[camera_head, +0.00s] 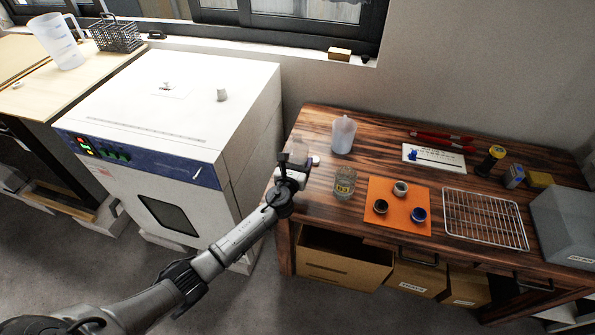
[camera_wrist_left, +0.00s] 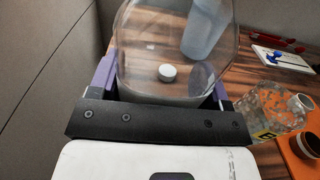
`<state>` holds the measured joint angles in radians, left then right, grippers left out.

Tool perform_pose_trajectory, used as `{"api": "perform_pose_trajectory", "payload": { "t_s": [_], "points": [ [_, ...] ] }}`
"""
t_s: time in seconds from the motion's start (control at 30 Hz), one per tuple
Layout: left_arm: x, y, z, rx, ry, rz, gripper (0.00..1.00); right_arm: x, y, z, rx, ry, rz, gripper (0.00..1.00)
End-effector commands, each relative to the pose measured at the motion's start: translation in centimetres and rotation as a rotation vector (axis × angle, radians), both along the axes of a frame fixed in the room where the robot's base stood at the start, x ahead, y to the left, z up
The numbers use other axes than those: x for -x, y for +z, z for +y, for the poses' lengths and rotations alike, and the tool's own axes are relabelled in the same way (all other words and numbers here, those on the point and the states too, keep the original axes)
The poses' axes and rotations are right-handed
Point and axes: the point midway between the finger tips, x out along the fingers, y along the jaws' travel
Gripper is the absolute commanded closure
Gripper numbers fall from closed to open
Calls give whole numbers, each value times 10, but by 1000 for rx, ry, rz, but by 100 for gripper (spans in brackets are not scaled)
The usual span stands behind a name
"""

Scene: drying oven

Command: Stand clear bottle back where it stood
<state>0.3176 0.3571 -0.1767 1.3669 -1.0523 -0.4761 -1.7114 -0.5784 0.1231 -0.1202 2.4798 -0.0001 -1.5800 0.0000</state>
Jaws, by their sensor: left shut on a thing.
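My left gripper (camera_head: 293,163) is at the left end of the wooden bench. In the left wrist view, its fingers (camera_wrist_left: 160,95) are shut on a large clear bottle (camera_wrist_left: 145,40), one finger on each side. In the head view this bottle is faint and mostly lost against the gripper and bench. I cannot tell whether its base touches the bench. A small white round piece (camera_wrist_left: 167,72) shows through or inside its clear wall. A second clear bottle with a yellow label (camera_head: 344,183) stands to the right of the gripper. My right gripper is not in view.
A translucent jug (camera_head: 343,134) stands behind the labelled bottle. An orange mat (camera_head: 399,220) with three small jars and a wire rack (camera_head: 485,218) lie to the right. The white oven (camera_head: 180,125) stands left of the bench (camera_head: 330,222).

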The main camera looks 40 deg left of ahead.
Motion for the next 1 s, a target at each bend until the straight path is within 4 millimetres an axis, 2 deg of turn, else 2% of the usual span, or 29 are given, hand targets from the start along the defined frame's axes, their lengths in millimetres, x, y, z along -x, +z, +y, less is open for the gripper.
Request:
{"api": "perform_pose_trajectory", "payload": {
  "t_s": [0.33, 0.77, 0.8, 1.0],
  "points": [
    [0, -41, -1, 0, 1, 1, 56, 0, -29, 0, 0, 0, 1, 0],
    [0, -44, 0, 0, 0, 0, 56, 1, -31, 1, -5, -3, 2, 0],
    [0, -44, 0, 0, 0, 1, 28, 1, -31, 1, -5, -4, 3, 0],
    [0, -43, 0, 0, 0, 1, 9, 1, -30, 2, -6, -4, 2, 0]
  ]
}}
